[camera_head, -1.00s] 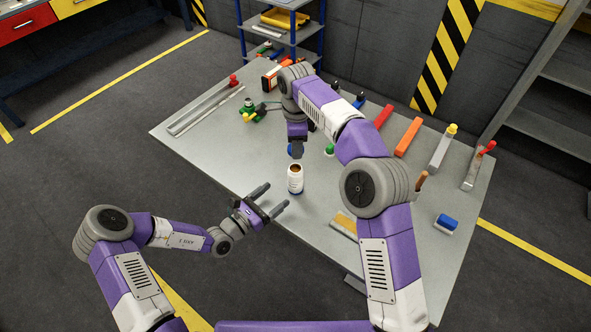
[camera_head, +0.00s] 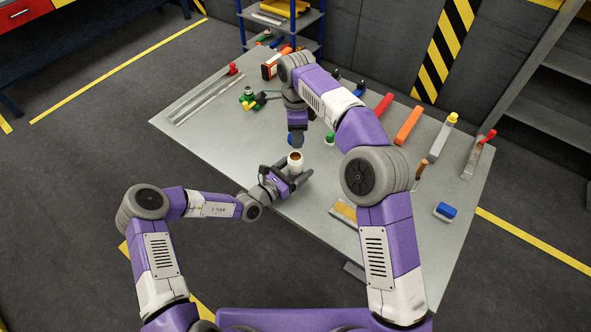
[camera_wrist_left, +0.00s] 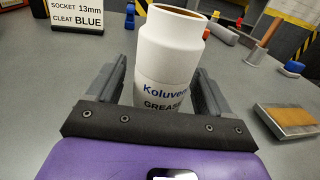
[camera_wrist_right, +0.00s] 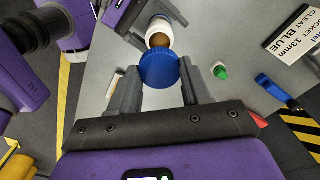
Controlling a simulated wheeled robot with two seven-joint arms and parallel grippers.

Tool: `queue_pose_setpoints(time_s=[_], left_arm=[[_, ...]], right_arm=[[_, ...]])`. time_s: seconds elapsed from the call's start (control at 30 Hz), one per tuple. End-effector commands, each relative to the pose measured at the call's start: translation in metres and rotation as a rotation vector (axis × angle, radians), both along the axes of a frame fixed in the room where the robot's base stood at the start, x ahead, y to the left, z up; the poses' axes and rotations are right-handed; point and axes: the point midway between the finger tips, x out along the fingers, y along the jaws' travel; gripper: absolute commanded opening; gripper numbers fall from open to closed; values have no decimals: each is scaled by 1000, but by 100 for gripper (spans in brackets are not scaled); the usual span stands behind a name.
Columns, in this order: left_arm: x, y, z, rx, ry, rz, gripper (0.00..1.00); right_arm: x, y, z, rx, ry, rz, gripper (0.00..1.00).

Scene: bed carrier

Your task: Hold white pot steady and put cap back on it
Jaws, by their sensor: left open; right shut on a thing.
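The white pot (camera_head: 296,162) stands upright and uncapped near the table's front edge, its brown opening facing up. It also shows in the left wrist view (camera_wrist_left: 168,52), with dark lettering on its label. My left gripper (camera_head: 285,176) is open, with its fingers on either side of the pot; I see no firm grip on it. My right gripper (camera_head: 297,143) is just behind and above the pot. It is shut on the blue cap (camera_wrist_right: 160,70), which shows between its fingers in the right wrist view, close to the pot's mouth. In the head view the cap is mostly hidden.
A green-topped item (camera_head: 329,138) stands just right of the pot. Several coloured-handle tools lie along the table's right side, including an orange one (camera_head: 408,125). A label sign (camera_wrist_left: 77,15) stands behind. The table's front left (camera_head: 205,150) is clear.

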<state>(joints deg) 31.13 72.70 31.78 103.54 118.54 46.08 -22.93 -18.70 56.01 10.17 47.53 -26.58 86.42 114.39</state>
Motion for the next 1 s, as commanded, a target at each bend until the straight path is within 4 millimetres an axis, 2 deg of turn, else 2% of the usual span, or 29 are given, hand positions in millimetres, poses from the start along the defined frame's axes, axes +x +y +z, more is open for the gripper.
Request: queue_pose_setpoints(time_s=[0.13,0.5,1.0], left_arm=[[8,-9,0,-1,-1,-1,81],[11,-11,0,0,0,0,80],[11,-10,0,0,0,1,3]], right_arm=[[0,0,0,0,0,0,20],[0,0,0,0,0,0,20],[0,0,0,0,0,0,20]])
